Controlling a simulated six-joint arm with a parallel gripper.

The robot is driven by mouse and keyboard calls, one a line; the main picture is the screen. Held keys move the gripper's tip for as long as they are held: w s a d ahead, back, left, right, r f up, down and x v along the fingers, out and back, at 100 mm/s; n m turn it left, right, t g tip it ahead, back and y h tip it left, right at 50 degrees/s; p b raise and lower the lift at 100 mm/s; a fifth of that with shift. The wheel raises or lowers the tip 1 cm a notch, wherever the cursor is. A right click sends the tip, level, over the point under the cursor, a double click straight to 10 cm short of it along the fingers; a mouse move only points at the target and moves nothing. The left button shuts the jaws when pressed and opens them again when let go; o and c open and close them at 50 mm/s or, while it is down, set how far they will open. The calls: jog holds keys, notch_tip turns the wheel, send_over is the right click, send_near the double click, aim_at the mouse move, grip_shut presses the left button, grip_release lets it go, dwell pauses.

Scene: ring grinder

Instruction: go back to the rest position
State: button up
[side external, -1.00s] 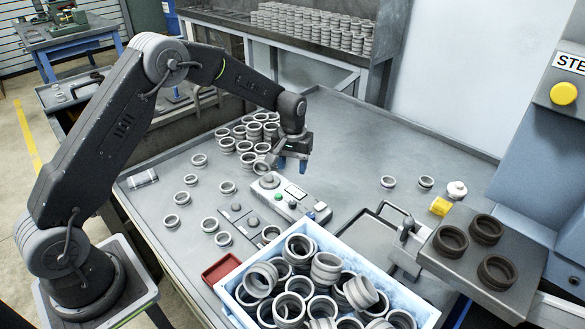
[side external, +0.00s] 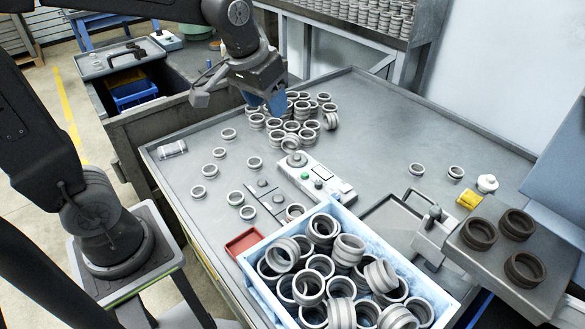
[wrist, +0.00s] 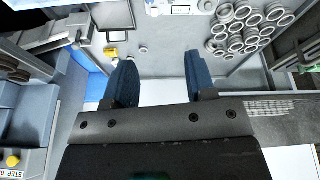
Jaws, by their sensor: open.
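My gripper (side external: 265,103) is raised above the far left part of the grey worktable (side external: 395,125), its blue fingers pointing down. Behind it in the picture stands a cluster of grey rings (side external: 290,123). In the wrist view my gripper (wrist: 160,75) shows two blue fingers spread apart with nothing between them. The gap between fingers and rings is hard to judge. Nothing is held.
A blue-white crate (side external: 440,283) full of rings stands at the front. A control box (side external: 318,178) sits mid-table, with a red tray (side external: 245,241) nearer. Dark rings (side external: 478,233) rest on a stand at right. The table's right side is mostly clear.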

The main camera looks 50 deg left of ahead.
jog(key=s+d+m+t, duration=0.1)
jog(key=s+m+t, duration=0.1)
jog(key=s, duration=1)
jog(key=shift+s, duration=0.35)
